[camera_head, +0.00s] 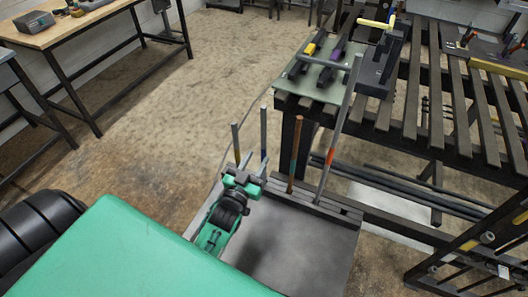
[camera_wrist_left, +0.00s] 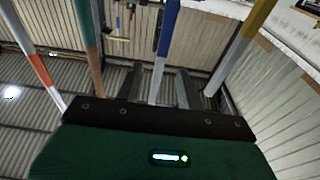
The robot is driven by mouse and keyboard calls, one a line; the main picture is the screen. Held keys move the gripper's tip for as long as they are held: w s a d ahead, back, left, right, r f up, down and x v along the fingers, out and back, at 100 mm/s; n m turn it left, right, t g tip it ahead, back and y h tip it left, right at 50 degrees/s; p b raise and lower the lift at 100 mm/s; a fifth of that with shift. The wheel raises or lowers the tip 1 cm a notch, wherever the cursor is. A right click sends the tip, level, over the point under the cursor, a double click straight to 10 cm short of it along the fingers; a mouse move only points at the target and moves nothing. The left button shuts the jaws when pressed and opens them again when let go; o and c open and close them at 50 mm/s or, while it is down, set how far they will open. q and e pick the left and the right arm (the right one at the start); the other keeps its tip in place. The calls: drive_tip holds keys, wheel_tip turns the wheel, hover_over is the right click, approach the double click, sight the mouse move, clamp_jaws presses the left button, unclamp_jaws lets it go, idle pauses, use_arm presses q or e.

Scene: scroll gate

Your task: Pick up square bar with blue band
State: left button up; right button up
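The bar with the blue band (camera_head: 263,155) stands upright in the dark rack (camera_head: 322,208), beside my left gripper (camera_head: 241,178). In the left wrist view this bar (camera_wrist_left: 167,32) runs between the two spread fingers of my left gripper (camera_wrist_left: 160,85), blue above and grey below. The fingers are open with gaps on both sides of the bar; I cannot tell how deep the bar sits between them. My right gripper is in neither view.
A yellow-banded bar (camera_head: 236,142) stands left of the blue-banded one. A brown bar (camera_head: 295,155) and a leaning grey bar with a red band (camera_head: 340,120) stand to its right. A slatted table (camera_head: 455,110) is behind; open floor (camera_head: 150,130) lies left.

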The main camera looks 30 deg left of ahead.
sight(263, 148)
use_arm(q)
drive_tip(key=w, duration=0.2)
drive_tip(key=shift+w+a+r, duration=0.1)
drive_tip(key=shift+w+r, duration=0.15)
drive_tip(key=shift+w, duration=0.1)
drive_tip(key=shift+w+r+p, duration=0.1)
drive_tip(key=shift+w+p, duration=0.35)
drive_tip(key=shift+w, duration=0.05)
drive_tip(key=shift+w+a+p, duration=0.2)
drive_tip(key=shift+w+p, duration=0.45)
drive_tip(key=shift+w, duration=1.5)
clamp_jaws()
drive_tip(key=shift+r, duration=0.15)
